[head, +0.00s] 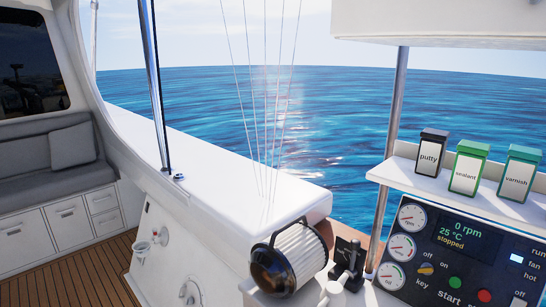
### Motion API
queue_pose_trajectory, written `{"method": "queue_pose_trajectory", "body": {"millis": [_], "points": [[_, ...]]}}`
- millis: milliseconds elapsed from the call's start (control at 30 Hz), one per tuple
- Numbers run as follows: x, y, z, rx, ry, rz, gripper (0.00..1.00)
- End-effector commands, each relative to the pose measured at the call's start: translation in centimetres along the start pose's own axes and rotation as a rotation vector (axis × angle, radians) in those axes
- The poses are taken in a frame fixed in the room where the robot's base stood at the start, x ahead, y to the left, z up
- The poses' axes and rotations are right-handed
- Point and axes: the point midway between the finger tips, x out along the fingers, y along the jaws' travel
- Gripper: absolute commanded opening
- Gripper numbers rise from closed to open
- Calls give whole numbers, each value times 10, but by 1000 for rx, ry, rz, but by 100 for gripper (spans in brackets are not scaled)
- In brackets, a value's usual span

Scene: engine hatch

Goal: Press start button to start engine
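The engine control panel (462,245) stands at the lower right in the head view. Its green start button (455,282) sits above the word "start". The panel display (468,236) reads 0 rpm, 25 °C and stopped. A key switch (425,269) with a yellowish handle is left of the green button, under the marks off and on; I cannot tell its setting. A red button (484,296) is just right of the green one, its label cut off by the frame edge. My gripper is not in view.
Putty (432,153), sealant (468,168) and varnish (519,174) containers stand on a shelf (400,171) above the panel.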

Motion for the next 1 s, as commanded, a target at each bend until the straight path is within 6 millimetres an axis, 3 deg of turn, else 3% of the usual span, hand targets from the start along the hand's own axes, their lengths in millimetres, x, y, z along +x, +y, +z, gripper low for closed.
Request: {"method": "queue_pose_trajectory", "body": {"millis": [67, 367, 1000], "points": [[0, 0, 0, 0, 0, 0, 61], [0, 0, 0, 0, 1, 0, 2], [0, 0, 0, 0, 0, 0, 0]]}}
